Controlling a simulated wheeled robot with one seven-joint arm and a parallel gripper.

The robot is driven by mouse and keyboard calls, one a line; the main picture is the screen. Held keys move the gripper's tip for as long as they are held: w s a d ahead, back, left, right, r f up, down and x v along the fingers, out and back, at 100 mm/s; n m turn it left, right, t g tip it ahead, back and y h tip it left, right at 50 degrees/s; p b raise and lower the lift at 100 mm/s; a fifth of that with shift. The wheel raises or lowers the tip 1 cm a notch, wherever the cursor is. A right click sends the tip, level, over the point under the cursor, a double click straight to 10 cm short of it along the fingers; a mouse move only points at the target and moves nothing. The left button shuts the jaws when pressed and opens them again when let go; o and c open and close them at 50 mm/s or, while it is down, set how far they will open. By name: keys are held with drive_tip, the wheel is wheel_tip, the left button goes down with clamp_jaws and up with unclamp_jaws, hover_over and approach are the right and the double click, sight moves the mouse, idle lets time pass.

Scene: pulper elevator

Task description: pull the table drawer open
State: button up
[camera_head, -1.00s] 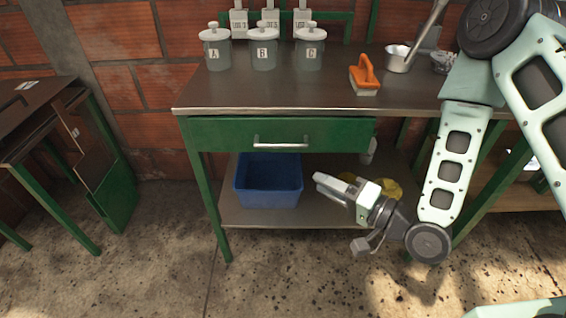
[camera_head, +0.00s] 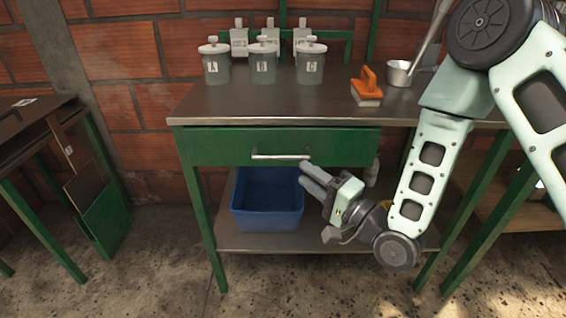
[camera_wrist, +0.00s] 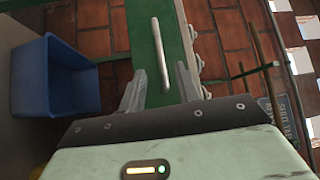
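The green table drawer (camera_head: 215,147) sits under the brown tabletop and looks shut. Its silver bar handle (camera_head: 280,156) runs across the front. In the wrist view the handle (camera_wrist: 160,52) stands out from the green drawer front (camera_wrist: 141,35), in line with the space between my two fingers. My gripper (camera_head: 304,174) is just below and right of the handle's right end in the head view. The wrist view shows the fingers of my gripper (camera_wrist: 160,85) apart with nothing between their tips. I cannot tell the exact distance from the fingertips to the handle.
A blue bin (camera_head: 267,205) stands on the lower shelf (camera_head: 270,241), close left of my gripper. On the tabletop (camera_head: 290,104) are labelled jars (camera_head: 264,68), an orange-handled float (camera_head: 367,92) and a metal pot (camera_head: 398,74). Another table (camera_head: 25,135) stands left.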

sight(283, 158)
drive_tip(key=x, duration=0.8)
drive_tip(key=shift+w+a, duration=0.1)
drive_tip(key=shift+w, duration=0.05)
clamp_jaws()
